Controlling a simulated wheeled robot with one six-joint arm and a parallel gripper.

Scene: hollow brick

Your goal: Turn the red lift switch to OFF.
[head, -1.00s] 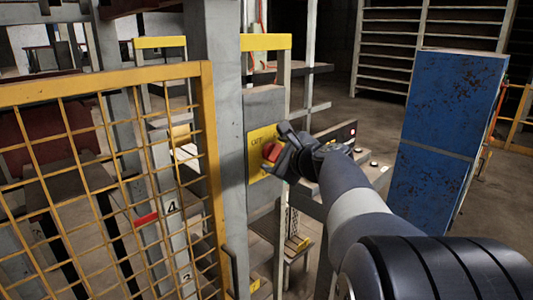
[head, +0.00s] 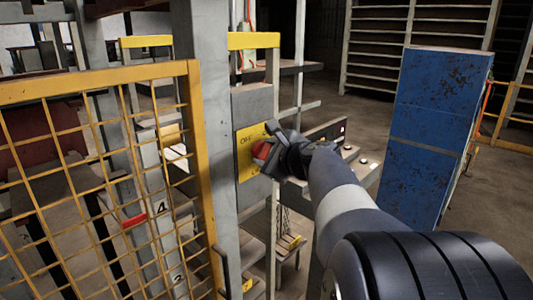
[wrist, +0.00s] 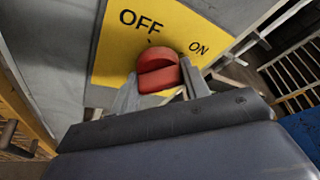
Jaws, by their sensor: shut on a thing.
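The red lift switch (head: 261,150) is a round knob with a raised grip on a yellow plate (head: 247,167), fixed to a grey post. In the wrist view the red switch (wrist: 157,68) sits between my two fingers, below the plate's black OFF and ON labels. OFF is above and slightly left of the knob; ON is to its right. My gripper (head: 266,147) is shut on the switch, one finger on each side (wrist: 160,76). The fingers hide part of the knob, and I cannot tell exactly which label it points to.
A yellow mesh gate (head: 100,200) stands at the left, close to the post. A rusty blue cabinet (head: 435,120) stands at the right, with open floor around it. A grey control box with buttons (head: 350,155) is behind my gripper.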

